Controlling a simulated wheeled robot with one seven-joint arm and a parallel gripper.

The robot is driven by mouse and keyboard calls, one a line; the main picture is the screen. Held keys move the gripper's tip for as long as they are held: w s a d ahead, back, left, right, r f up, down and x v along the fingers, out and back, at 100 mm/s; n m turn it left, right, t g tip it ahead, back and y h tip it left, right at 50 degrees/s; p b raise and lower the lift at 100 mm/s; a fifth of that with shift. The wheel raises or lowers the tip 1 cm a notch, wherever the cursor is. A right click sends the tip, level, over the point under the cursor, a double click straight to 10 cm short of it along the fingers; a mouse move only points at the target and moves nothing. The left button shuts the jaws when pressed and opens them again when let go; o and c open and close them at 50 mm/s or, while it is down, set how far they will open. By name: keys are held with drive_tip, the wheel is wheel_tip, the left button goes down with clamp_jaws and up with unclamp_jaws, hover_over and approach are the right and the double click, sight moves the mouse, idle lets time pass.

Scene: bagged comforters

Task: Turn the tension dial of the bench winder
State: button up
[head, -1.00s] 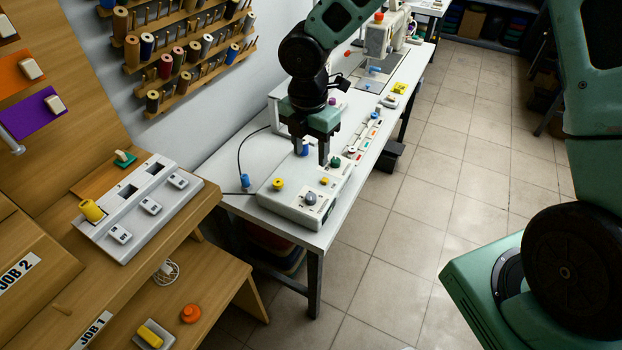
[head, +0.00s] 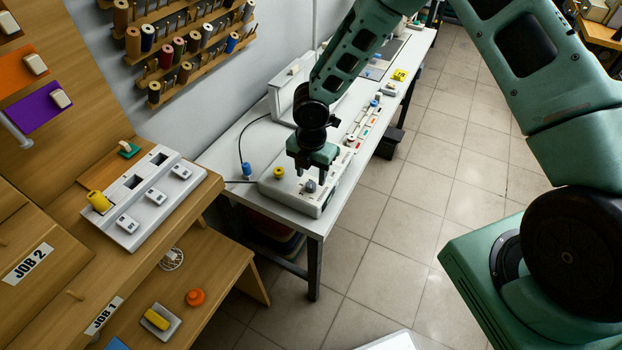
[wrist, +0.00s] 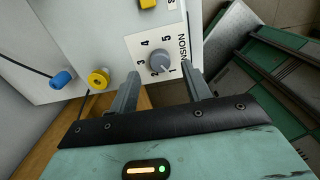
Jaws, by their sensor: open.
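The bench winder is a pale box (head: 316,208) on the near end of the white bench. Its grey tension dial (head: 310,186) sits on the top panel and also shows in the wrist view (wrist: 160,64). Numbers 1 to 5 ring the dial, beside the partly hidden word TENSION. Its pale pointer mark seems to face the 1. My gripper (head: 311,174) is over the winder, fingers down. In the wrist view its two fingertips (wrist: 162,77) are apart, one to each side of the dial. I cannot tell whether they touch it.
A yellow knob (head: 278,172) stands left of the dial on the winder. A blue plug-like piece (head: 246,169) lies beyond it with a black cable. A yellow knob (wrist: 147,3) is close above the dial in the wrist view. Open floor (head: 400,230) lies right of the bench.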

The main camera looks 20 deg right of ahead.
sight(311, 184)
drive_tip(key=shift+f, duration=1.8)
drive_tip(key=c, duration=1)
